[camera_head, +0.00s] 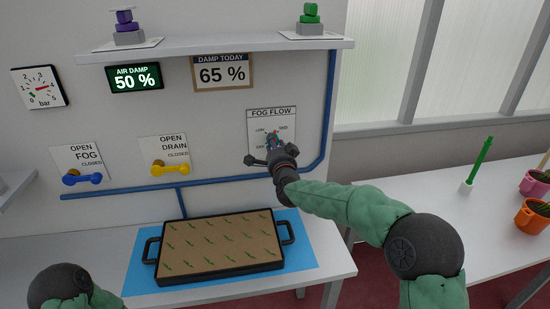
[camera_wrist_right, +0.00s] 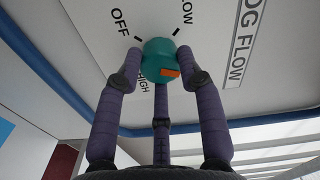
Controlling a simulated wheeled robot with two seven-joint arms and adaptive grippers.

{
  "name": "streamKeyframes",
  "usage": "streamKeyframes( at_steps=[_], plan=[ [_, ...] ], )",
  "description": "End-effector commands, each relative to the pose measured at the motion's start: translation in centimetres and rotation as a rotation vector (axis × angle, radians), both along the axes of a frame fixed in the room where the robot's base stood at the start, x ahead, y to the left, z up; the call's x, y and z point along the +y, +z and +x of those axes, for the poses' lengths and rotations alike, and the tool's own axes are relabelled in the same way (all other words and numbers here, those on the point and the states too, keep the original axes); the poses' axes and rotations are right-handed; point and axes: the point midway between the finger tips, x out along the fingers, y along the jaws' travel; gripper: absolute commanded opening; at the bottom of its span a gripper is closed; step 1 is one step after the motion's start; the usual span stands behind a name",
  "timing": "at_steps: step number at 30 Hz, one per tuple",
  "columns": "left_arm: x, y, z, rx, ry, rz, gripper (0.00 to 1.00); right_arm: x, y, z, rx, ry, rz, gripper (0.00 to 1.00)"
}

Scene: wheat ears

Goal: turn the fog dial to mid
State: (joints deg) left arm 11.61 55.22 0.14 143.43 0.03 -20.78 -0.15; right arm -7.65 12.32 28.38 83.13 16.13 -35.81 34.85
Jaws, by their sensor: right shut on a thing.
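The fog dial is a teal knob (camera_wrist_right: 159,61) with an orange mark on its face; the mark sits at the lower right in the right wrist view. OFF, LOW and HIGH show around the knob there; the MID label is not visible. My right gripper (camera_wrist_right: 160,68) has its fingers shut on the knob. In the head view my right gripper (camera_head: 272,143) is at the FOG FLOW panel (camera_head: 286,118) and covers most of the knob. LOW is at upper left and MID at upper right of that panel. Only a part of my left arm shows at lower left.
A blue pipe (camera_head: 330,100) runs right of and below the panel. Blue (camera_head: 82,179) and yellow (camera_head: 170,169) levers are on the wall to the left. A shelf (camera_head: 220,45) is above. A seed tray (camera_head: 162,265) lies on a blue mat (camera_head: 308,250) below.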

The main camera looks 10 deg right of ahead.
Motion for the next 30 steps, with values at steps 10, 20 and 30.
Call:
streamKeyframes(
  at_steps=[10, 20, 30],
  plan=[
    [0.0, -4.3, 0.0, 0.0, 0.0, 0.0, 0.49, 0.8, -1.4, -0.1, 0.014, 0.013, 0.249, 0.05],
    [0.0, -5.7, 0.0, 0.0, 0.0, 0.0, 0.49, 0.8, -1.0, 0.0, 0.011, 0.013, 0.362, 0.05],
    [0.0, -5.8, 0.0, 0.0, 0.0, 0.0, 0.49, 0.9, -0.8, 0.0, 0.01, 0.014, 0.377, 0.05]
  ],
)
